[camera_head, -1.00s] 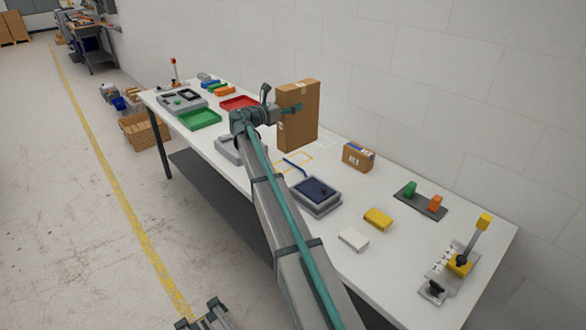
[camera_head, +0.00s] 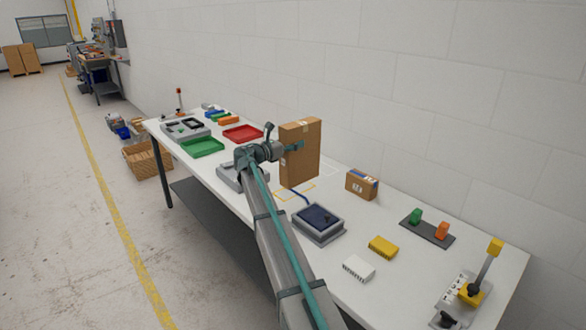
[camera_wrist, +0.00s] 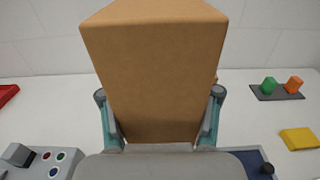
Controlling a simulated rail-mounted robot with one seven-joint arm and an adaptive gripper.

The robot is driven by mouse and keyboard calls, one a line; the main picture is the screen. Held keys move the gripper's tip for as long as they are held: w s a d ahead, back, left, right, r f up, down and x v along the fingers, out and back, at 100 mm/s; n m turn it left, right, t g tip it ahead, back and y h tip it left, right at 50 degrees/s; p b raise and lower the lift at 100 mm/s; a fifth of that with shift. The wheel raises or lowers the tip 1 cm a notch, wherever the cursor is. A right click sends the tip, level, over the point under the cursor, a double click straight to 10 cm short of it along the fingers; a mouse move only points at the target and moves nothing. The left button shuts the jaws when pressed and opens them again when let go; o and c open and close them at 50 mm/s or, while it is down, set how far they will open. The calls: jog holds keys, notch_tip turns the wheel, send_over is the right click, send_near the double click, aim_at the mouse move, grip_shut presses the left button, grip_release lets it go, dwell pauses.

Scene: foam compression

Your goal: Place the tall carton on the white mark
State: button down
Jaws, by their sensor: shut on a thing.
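The tall carton (camera_head: 299,155) is a plain brown upright box at the back middle of the table. My gripper (camera_head: 292,147) is shut on it. In the wrist view the carton (camera_wrist: 155,70) fills the middle, with a gripper finger on each side. The white mark (camera_head: 331,168) is a thin white outline on the tabletop, just right of and behind the carton, which partly hides it. The carton's lower edge overlaps a yellow outline (camera_head: 305,193) in the head view. I cannot tell whether its base touches the table.
A small labelled box (camera_head: 361,184) stands right of the white mark. A grey tray with a dark blue inset (camera_head: 318,220) lies in front. Red (camera_head: 243,134) and green (camera_head: 202,147) trays are left. A wall runs behind the table (camera_head: 400,275).

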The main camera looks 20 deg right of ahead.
jog(key=w+d+f+p, duration=0.3)
jog(key=w+f+p, duration=0.2)
jog(key=w+f, duration=0.6)
jog(key=shift+d+f, duration=0.3)
jog(key=shift+d, duration=0.1)
jog(key=shift+w+f, duration=0.1)
jog(key=shift+w, duration=0.05)
jog(key=shift+c, duration=1.2)
grip_release()
jog(key=shift+f, duration=0.15)
jog(key=b+v, duration=0.3)
jog(key=v, duration=0.8)
jog(key=shift+b, duration=0.4)
